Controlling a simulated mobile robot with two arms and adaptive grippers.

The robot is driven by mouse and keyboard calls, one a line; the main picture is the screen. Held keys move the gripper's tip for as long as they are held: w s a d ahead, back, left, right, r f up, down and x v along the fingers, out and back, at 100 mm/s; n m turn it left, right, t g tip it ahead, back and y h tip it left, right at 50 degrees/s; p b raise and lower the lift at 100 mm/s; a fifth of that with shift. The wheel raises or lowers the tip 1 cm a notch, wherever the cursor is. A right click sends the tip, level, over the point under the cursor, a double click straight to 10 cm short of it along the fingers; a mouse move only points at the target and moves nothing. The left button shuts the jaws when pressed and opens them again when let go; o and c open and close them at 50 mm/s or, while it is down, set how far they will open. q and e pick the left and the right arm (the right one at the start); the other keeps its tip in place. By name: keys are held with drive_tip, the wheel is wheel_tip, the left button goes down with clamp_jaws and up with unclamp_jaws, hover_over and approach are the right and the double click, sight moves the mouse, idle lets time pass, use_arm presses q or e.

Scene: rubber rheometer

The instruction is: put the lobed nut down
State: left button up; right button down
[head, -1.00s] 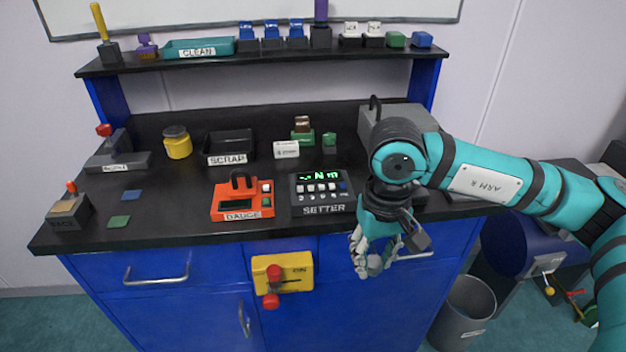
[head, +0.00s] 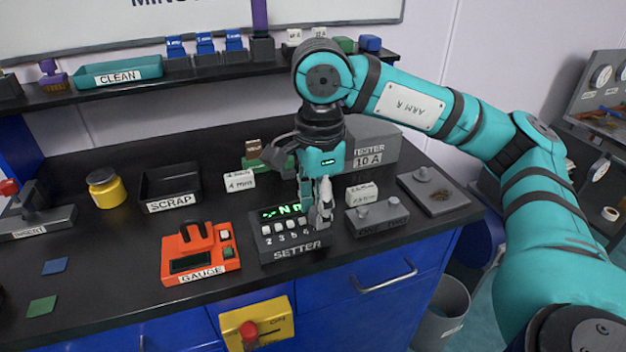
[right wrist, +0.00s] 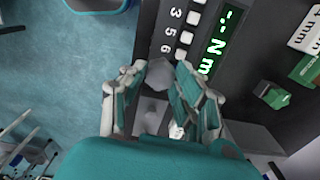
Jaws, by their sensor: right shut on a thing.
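My right gripper (head: 318,215) points down above the right end of the black setter (head: 294,253), in front of its lit green display. In the right wrist view my right gripper (right wrist: 158,78) is shut on a grey piece, the lobed nut (right wrist: 158,71), held between the fingertips. The fingers hide parts of the nut, and its lobes are hard to make out. In the head view the nut is mostly hidden by the fingers. I cannot tell whether it touches the setter. My left gripper is not in view.
A grey block with two knobs (head: 377,222) stands right of the setter, with a white label block (head: 361,194) behind it. The orange gauge (head: 200,262) is to the left. A grey tester box (head: 372,146) and a flat plate (head: 441,197) stand at the right.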

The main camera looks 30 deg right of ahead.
drive_tip(key=w+d, duration=0.1)
drive_tip(key=w, duration=0.1)
drive_tip(key=w+d+p, duration=0.1)
drive_tip(key=w, duration=0.1)
drive_tip(key=w+d, duration=0.2)
drive_tip(key=shift+d+f+p, duration=0.1)
drive_tip(key=shift+f+p, duration=0.05)
drive_tip(key=shift+p, duration=0.25)
drive_tip(key=w, duration=0.1)
drive_tip(key=w+d, duration=0.1)
drive_tip(key=w+d+p, duration=0.1)
drive_tip(key=w, duration=0.1)
drive_tip(key=shift+d+f, duration=0.15)
drive_tip(key=shift+f, duration=0.2)
drive_tip(key=shift+w+d, duration=0.35)
drive_tip(key=shift+w, duration=0.1)
wheel_tip(320, 180, down, 4)
drive_tip(key=shift+r+p, duration=0.25)
drive_tip(key=shift+p, duration=0.45)
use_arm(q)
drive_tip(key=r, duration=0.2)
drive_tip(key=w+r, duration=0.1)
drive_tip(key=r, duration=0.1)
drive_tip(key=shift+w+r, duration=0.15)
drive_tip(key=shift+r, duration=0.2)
use_arm(e)
drive_tip(key=shift+f, duration=0.15)
